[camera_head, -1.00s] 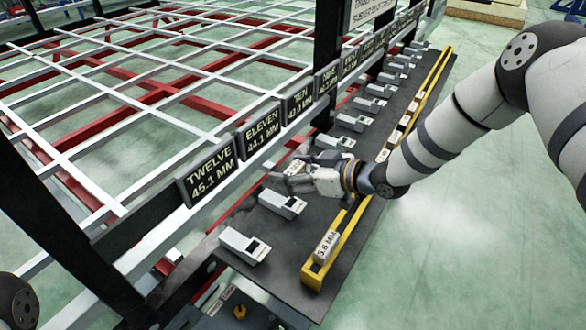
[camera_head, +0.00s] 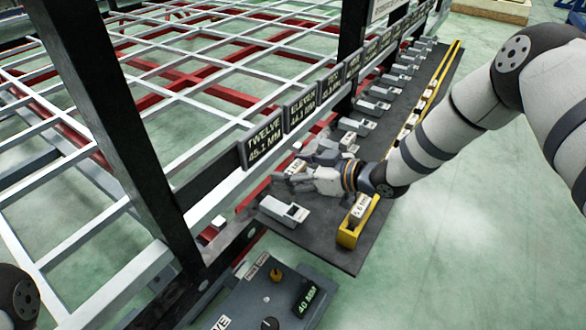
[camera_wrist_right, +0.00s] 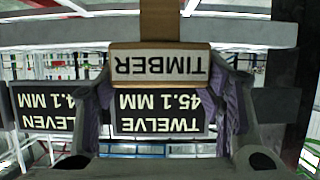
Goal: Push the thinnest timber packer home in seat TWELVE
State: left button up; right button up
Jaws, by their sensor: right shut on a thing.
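My right gripper (camera_head: 298,178) is shut on a small pale block, the timber packer (camera_head: 296,166), above the dark shelf. In the right wrist view the packer (camera_wrist_right: 158,66) sits between the fingertips (camera_wrist_right: 160,85), its TIMBER label upside down. Behind it there is the sign TWELVE 45.1 MM (camera_wrist_right: 160,112), which also shows in the head view (camera_head: 264,139). A grey-white clamp-like unit (camera_head: 284,212) stands on the shelf's near end, just below the gripper. The seat's opening cannot be made out. My left gripper is out of view.
A yellow rack (camera_head: 347,236) on the shelf (camera_head: 335,253) holds a 5.6 MM block (camera_head: 361,207) and others. More grey-white units (camera_head: 357,125) line the shelf. A control box (camera_head: 275,300) reading 40 MM stands at the near end. A dark upright (camera_head: 120,140) stands left.

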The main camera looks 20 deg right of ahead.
jog(key=shift+f+b, duration=1.75)
jog(key=shift+f, duration=1.2)
pick_arm(q)
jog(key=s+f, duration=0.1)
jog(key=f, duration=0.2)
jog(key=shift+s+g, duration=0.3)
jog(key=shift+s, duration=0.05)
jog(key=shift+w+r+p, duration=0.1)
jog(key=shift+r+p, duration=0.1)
jog(key=shift+p, duration=0.1)
pick_arm(e)
jog(key=shift+r, duration=0.1)
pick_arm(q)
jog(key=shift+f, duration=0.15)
pick_arm(e)
jog(key=shift+f, duration=0.3)
pick_arm(q)
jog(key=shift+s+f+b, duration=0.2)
jog(key=shift+b, duration=0.2)
pick_arm(e)
jog(key=shift+f, duration=0.3)
pick_arm(q)
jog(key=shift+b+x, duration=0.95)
jog(key=shift+b, duration=0.1)
pick_arm(e)
jog(key=shift+f, duration=1.55)
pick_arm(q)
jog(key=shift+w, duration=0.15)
pick_arm(e)
jog(key=shift+r, duration=0.1)
